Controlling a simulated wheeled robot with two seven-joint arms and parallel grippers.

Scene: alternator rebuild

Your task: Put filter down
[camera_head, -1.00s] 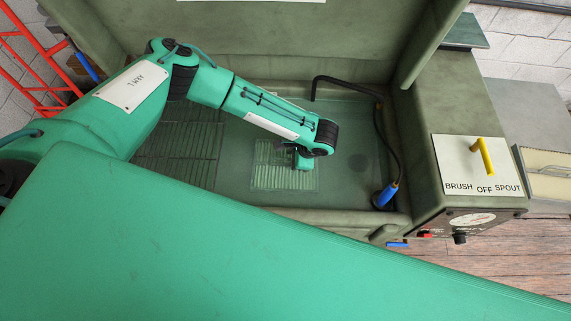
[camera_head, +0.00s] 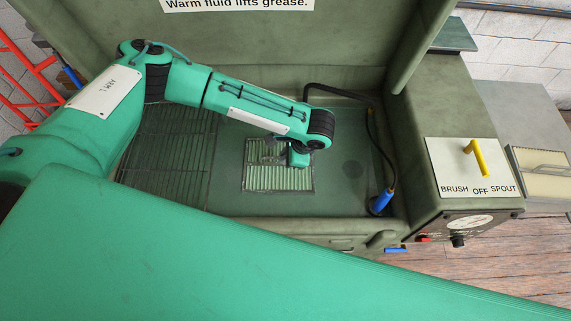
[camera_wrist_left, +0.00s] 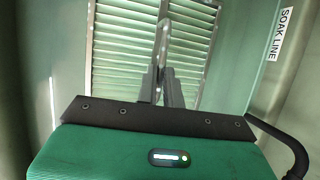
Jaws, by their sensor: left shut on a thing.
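The filter (camera_head: 278,180) is a pale green slatted panel in a thin frame. It is in the basin of the green wash cabinet in the head view. My left gripper (camera_head: 297,160) is above its back right part and covers some of it. In the left wrist view the filter (camera_wrist_left: 118,48) lies beyond the fingers. My left gripper (camera_wrist_left: 162,88) is shut on its thin handle there. I cannot tell whether the filter touches the basin floor (camera_head: 345,190). My right gripper is not in view.
A dark wire rack (camera_head: 168,165) fills the basin's left side. A black hose and a blue-handled brush (camera_head: 381,201) are at the right. A yellow selector lever (camera_head: 475,158) is on the cabinet's right ledge. Basin floor right of the filter is clear.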

